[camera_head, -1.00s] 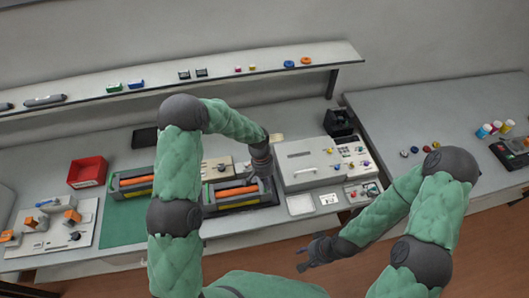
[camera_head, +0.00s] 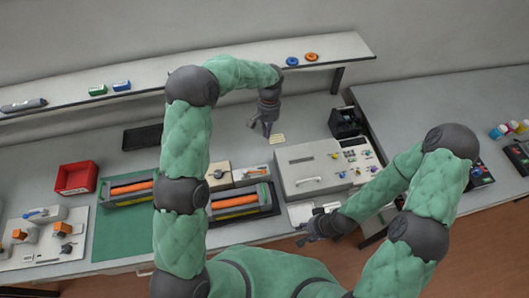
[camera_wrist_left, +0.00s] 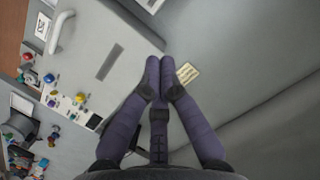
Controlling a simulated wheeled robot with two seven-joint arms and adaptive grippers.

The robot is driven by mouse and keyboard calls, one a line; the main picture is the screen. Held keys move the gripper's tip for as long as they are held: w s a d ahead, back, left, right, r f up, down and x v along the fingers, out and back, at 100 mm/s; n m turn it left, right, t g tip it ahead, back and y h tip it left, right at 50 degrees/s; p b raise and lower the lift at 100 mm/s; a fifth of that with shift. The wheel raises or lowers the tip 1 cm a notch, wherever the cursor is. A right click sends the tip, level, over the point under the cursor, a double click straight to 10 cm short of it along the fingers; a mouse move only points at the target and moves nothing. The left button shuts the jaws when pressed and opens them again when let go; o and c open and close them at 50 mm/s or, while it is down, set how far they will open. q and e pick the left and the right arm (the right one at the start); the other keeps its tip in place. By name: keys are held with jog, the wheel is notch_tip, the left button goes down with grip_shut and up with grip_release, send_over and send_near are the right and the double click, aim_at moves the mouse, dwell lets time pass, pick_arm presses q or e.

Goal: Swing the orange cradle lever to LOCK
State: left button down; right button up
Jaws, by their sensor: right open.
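A black cradle (camera_head: 262,210) holds a toner cartridge with an orange roller (camera_head: 234,201) at the bench's front edge. My left forearm hides its left end. I cannot make out a separate orange lever or a LOCK mark on it. My left gripper (camera_head: 266,133) is beyond the cradle and above the back of the bench, apart from it. In the left wrist view its fingertips (camera_wrist_left: 160,66) are together with nothing seen between them. My right gripper (camera_head: 308,232) is open near the bench's front edge, right of the cradle.
A beige machine (camera_head: 318,168) with a handle stands right of the cradle. A second cartridge (camera_head: 131,190) lies on a green mat (camera_head: 120,235). A red bin (camera_head: 76,178) and a white board (camera_head: 38,255) with orange parts are at the left. A shelf (camera_head: 215,62) runs behind.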

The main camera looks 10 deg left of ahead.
aim_at(255, 172)
pick_arm(q)
jog(key=shift+s+r, duration=0.1)
jog(key=shift+s, duration=0.1)
jog(key=shift+s+r+p+x, duration=0.1)
jog(key=shift+s+p+x, duration=0.25)
jog(key=shift+x, duration=1.8)
jog(key=shift+s+r+p+x, duration=0.15)
jog(key=shift+s+x, duration=0.35)
jog(key=shift+x, duration=1.65)
jog(key=shift+s+r+p+x, duration=0.1)
jog(key=shift+s+p+x, duration=0.25)
jog(key=shift+x, duration=1.8)
jog(key=shift+s+f, duration=0.1)
jog(key=shift+s+d+m+b, duration=0.15)
jog(key=shift+s+m+b, duration=0.1)
jog(key=shift+m+b, duration=0.15)
